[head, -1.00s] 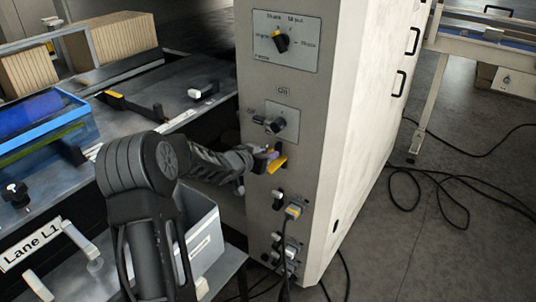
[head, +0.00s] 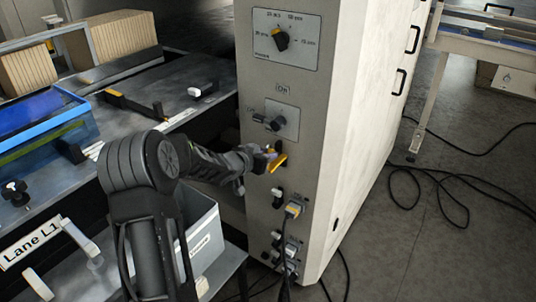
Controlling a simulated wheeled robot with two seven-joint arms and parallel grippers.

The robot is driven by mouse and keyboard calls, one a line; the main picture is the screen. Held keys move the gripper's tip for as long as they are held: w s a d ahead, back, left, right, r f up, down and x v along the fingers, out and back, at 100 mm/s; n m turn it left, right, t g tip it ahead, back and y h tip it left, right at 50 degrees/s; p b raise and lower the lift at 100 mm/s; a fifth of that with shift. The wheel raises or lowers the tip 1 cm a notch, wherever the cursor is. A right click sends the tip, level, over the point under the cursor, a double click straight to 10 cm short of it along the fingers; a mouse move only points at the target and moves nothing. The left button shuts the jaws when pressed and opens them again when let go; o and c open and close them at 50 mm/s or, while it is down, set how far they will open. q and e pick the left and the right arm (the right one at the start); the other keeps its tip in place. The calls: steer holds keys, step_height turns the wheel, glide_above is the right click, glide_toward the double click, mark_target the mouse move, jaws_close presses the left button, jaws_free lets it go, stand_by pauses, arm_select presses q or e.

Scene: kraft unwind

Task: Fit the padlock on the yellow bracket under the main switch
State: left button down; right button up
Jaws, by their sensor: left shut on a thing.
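The main switch (head: 268,121) is a dark rotary handle on a light plate on the grey cabinet front. The yellow bracket (head: 279,163) sticks out just below it. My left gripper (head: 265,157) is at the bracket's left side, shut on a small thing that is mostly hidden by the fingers. A little purple shows at the fingertips, likely the padlock (head: 271,153). I cannot tell whether it touches the bracket or is around it. My right gripper is not in view.
An upper dial (head: 281,38) sits above the switch. Plugged connectors (head: 293,210) with cables are below the bracket. A grey bin (head: 205,240) stands under my left arm. Black cables (head: 440,185) lie on the floor at right.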

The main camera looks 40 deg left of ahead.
arm_select(q)
steer(key=shift+f, duration=0.2)
stand_by(0.5)
steer(key=c, duration=1.2)
jaws_free()
steer(key=shift+f, duration=0.1)
steer(key=v, duration=0.7)
steer(key=shift+s, duration=0.4)
